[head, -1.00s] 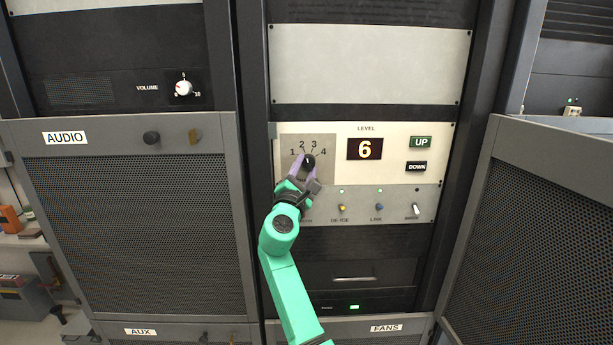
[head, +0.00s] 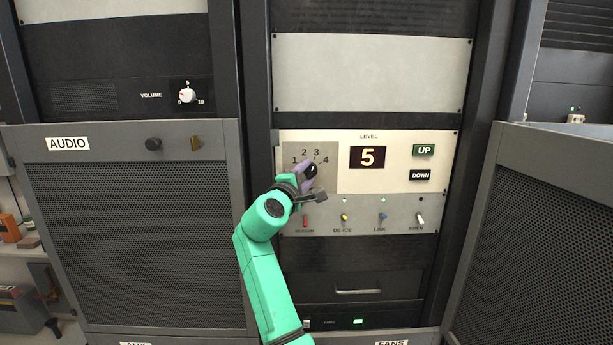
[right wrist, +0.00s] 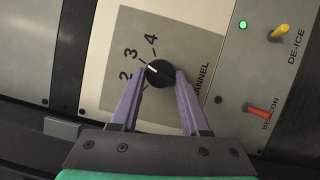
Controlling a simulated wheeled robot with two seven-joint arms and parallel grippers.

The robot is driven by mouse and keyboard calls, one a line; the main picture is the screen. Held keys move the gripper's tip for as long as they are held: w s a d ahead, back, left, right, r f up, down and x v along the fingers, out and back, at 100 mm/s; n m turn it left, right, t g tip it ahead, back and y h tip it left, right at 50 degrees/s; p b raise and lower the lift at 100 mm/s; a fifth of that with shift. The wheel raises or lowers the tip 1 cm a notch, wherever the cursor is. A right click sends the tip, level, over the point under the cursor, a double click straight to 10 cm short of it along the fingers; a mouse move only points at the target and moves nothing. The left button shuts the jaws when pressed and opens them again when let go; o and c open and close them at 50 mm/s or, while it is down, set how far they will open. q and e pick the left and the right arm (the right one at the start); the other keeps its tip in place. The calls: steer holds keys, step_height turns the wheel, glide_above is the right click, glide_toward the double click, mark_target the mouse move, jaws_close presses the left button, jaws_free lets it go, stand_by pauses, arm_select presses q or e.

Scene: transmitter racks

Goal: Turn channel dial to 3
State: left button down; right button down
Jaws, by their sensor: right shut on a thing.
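The channel dial (head: 311,171) is a black round knob on a grey plate marked 1 to 4, at the left of the cream panel. In the right wrist view the dial (right wrist: 159,73) shows a white pointer line aimed toward the 3. My right gripper (head: 307,174) comes from below left and is shut on the dial. Its purple fingers (right wrist: 161,80) hold opposite sides of the knob in the right wrist view. The 1 is hidden in that view. My left gripper is not in view.
A level display (head: 367,157) reads 5, with a green UP button (head: 424,150) and a black DOWN button (head: 420,175) to its right. Below runs a grey strip with several toggles, including red BEACON (head: 305,221) and yellow DE-ICE (head: 344,217). An open mesh door (head: 545,240) stands at right.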

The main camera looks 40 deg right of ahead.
steer(key=shift+f, duration=0.1)
steer(key=shift+c, duration=2)
jaws_free()
steer(key=r+b+v, duration=0.1)
steer(key=b+v, duration=0.4)
steer(key=v, duration=0.9)
steer(key=shift+a+f+b, duration=0.25)
steer(key=shift+f+b, duration=0.05)
steer(key=shift+f, duration=0.15)
steer(key=shift+s, duration=0.1)
